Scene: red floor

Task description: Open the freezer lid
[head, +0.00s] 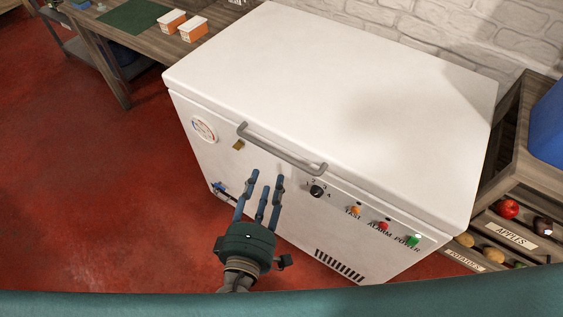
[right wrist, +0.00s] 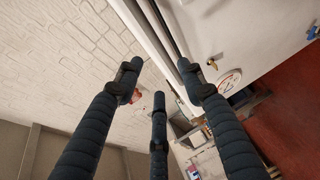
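The white chest freezer (head: 290,200) stands in the middle of the head view, with its lid (head: 330,85) shut. A grey bar handle (head: 281,150) runs along the lid's front edge. My right gripper (head: 265,180) is in front of the freezer, its three fingers pointing up towards the handle from below. The fingers are spread and empty, and look apart from the handle. In the right wrist view the open fingers (right wrist: 160,85) lie near the freezer front (right wrist: 255,45), with its brass lock (right wrist: 213,62) and round gauge (right wrist: 230,82) beyond. My left gripper is out of view.
A wooden table (head: 125,45) with a green mat and orange-white tubs stands at the back left. A wooden produce rack (head: 515,160) with a blue crate stands close on the right. A white brick wall (head: 420,30) is behind. Red floor (head: 90,190) is clear at left.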

